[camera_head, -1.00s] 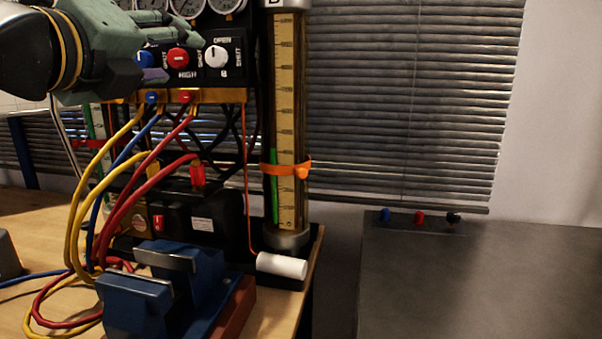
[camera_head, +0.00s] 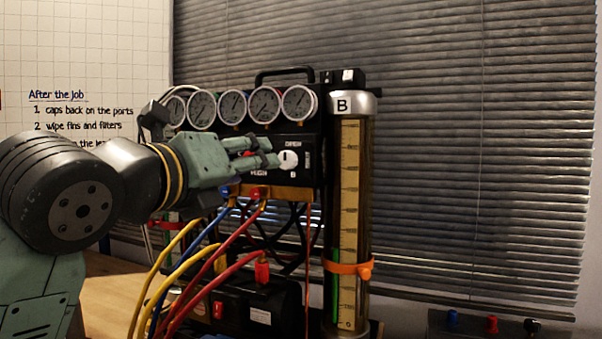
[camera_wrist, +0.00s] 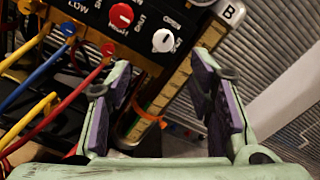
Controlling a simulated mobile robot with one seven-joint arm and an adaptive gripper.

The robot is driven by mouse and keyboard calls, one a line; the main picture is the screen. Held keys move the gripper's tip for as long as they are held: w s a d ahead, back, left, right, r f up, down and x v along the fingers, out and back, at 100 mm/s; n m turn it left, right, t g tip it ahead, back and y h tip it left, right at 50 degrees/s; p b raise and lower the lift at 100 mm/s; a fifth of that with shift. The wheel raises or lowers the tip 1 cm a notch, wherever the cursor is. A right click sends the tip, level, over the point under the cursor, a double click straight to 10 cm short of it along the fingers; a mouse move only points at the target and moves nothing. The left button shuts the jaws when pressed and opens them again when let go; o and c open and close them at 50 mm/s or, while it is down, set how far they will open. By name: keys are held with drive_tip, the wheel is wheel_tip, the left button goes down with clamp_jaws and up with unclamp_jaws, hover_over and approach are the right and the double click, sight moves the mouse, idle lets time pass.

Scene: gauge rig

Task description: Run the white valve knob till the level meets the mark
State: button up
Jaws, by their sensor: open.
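The white valve knob (camera_head: 288,160) sits on the black panel beside tube B, its dark pointer line roughly upright. It also shows in the wrist view (camera_wrist: 163,40), ahead of and between my fingers. My gripper (camera_head: 268,152) is open and empty, its fingertips just left of the knob in the head view. In the wrist view my gripper (camera_wrist: 162,72) has its two purple-padded fingers wide apart, with no visible contact. The gauge tube B (camera_head: 349,200) has a yellow scale. A green column (camera_head: 336,290) reaches slightly above the orange band (camera_head: 348,267) around the tube.
A red knob (camera_wrist: 121,16) is left of the white one. Several round gauges (camera_head: 231,106) line the panel top. Yellow, blue and red hoses (camera_head: 200,275) hang below it. Slatted blinds (camera_head: 460,150) stand behind. Three small coloured caps (camera_head: 491,324) sit at lower right.

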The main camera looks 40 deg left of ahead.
sight(285, 161)
drive_tip(key=w+m+p, duration=0.2)
drive_tip(key=w+p, duration=0.1)
drive_tip(key=w+a+m+p, duration=0.1)
drive_tip(key=w+m+p, duration=0.5)
drive_tip(key=p, duration=0.1)
drive_tip(key=shift+w+a+r, duration=0.15)
drive_tip(key=shift+a+r, duration=0.05)
drive_tip(key=shift+a, duration=0.2)
drive_tip(key=shift+x, duration=0.8)
drive_tip(key=shift+f, duration=0.15)
drive_tip(key=shift+c, duration=0.2)
clamp_jaws()
